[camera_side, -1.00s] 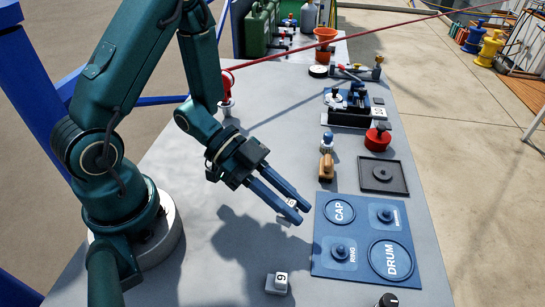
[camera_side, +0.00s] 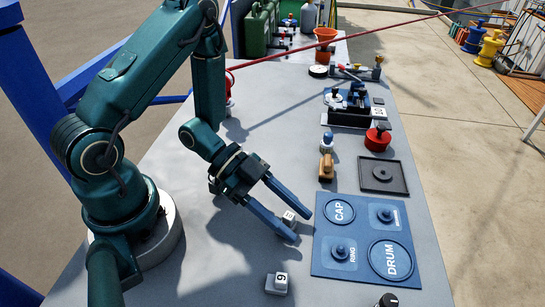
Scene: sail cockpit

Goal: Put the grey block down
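The small grey block (camera_side: 289,217) with a dark mark on its face sits between the fingers of my gripper (camera_side: 301,227), low at the bench top, left of the blue panel. The fingers are spread apart, with a visible gap beside the block. The block appears to rest on the grey bench, though the near finger hides its lower part. A second grey block (camera_side: 272,286) with a number on a white face lies on the bench nearer the camera.
The blue panel (camera_side: 325,262) with CAP, RING and DRUM places is close right of my fingertips. A black square tray (camera_side: 364,185), a wooden-handled item (camera_side: 326,169) and a red round part (camera_side: 377,138) stand beyond. The bench between the blocks is clear.

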